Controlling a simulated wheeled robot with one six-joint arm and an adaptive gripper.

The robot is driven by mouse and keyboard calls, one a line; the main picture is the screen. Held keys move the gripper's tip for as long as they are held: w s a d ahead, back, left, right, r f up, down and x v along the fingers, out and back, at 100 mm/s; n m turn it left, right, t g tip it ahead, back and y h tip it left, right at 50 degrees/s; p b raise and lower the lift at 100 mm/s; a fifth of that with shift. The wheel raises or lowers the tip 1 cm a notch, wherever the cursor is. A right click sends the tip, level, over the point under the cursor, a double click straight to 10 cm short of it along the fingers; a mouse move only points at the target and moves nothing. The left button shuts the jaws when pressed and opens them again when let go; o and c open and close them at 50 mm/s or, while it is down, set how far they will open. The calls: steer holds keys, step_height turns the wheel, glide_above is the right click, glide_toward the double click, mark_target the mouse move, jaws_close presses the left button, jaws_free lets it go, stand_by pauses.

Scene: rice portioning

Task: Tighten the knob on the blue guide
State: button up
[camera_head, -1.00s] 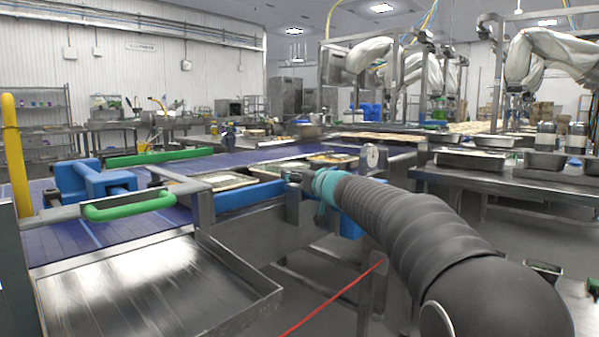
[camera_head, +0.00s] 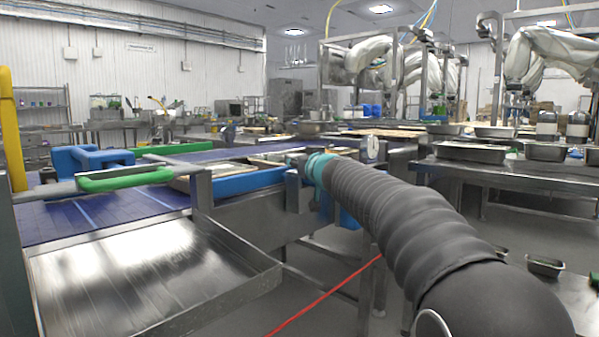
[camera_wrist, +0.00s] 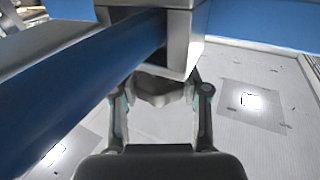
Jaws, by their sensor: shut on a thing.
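The blue guide (camera_head: 248,183) is a long blue bar along the near side of the conveyor in the head view. In the wrist view the blue bar (camera_wrist: 75,95) runs diagonally across the left, beside a grey metal block (camera_wrist: 150,45). A grey, faceted knob (camera_wrist: 158,90) sits under this block. My gripper (camera_wrist: 160,98) has one finger on each side of the knob and is shut on it. The contact points are partly hidden by the block and bar. In the head view my sleeved arm with its teal cuff reaches the guide's right end, and the fingers cannot be made out.
A steel tray (camera_head: 150,285) stands at the front left, below a green handle (camera_head: 125,179). The blue conveyor belt (camera_head: 100,213) lies behind it. A red cable (camera_head: 325,293) crosses below my arm. A steel table (camera_head: 510,180) with pans is at the right.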

stand_by(0.4)
steer(key=o, duration=1.2)
steer(key=shift+c, duration=0.2)
steer(key=v, duration=1.2)
steer(key=shift+a, duration=0.15)
steer(key=shift+m, duration=0.3)
